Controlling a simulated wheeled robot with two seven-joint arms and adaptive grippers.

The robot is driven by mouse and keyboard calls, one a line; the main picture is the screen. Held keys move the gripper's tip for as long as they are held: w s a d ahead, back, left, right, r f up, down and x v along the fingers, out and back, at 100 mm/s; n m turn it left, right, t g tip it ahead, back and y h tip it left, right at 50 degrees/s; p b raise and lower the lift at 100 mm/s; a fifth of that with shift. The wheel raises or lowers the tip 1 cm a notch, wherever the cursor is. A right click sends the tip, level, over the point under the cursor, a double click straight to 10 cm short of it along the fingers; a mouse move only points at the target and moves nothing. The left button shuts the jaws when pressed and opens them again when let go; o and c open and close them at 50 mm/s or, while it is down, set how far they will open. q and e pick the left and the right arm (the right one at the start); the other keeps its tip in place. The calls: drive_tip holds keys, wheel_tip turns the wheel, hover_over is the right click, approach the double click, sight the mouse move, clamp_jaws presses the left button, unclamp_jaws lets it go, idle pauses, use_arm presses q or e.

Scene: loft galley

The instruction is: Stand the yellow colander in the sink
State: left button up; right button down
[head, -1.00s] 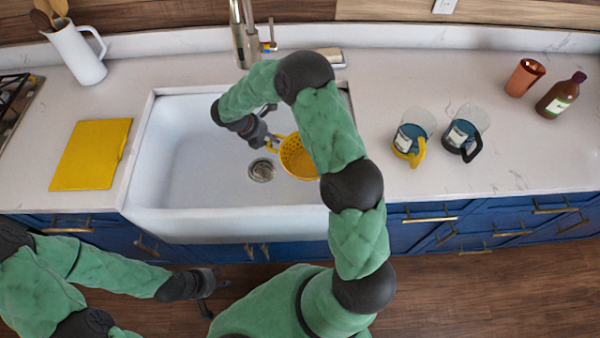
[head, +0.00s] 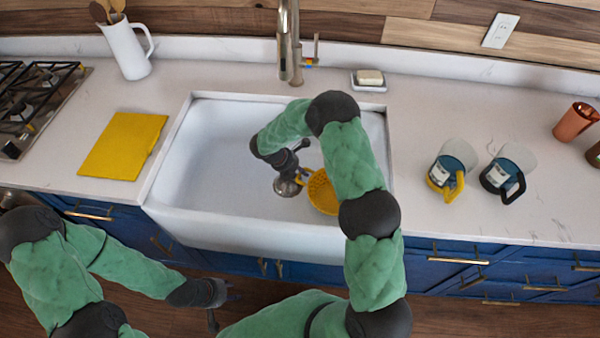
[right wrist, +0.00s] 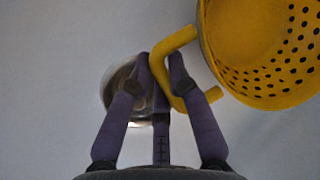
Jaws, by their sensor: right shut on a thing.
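The yellow colander (head: 321,192) is inside the white sink (head: 215,150), right of the drain (head: 285,188); my right arm partly covers it. My right gripper (head: 301,176) is shut on its loop handle, which shows between the fingers in the right wrist view (right wrist: 176,42). That view also shows the colander's perforated bowl (right wrist: 262,50) at upper right. Whether its base touches the sink floor I cannot tell. My left gripper (head: 222,305) is in front of the cabinets, low in the head view, with fingers spread and empty.
The faucet (head: 290,45) stands behind the sink, with a soap dish (head: 368,86) to its right. A yellow board (head: 124,146) lies left of the sink. The sink's left part is clear.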

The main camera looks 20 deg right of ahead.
drive_tip(key=c, duration=1.2)
unclamp_jaws()
drive_tip(key=shift+f, duration=0.1)
drive_tip(key=p+v, duration=0.3)
drive_tip(key=v, duration=0.9)
drive_tip(key=shift+p, duration=0.35)
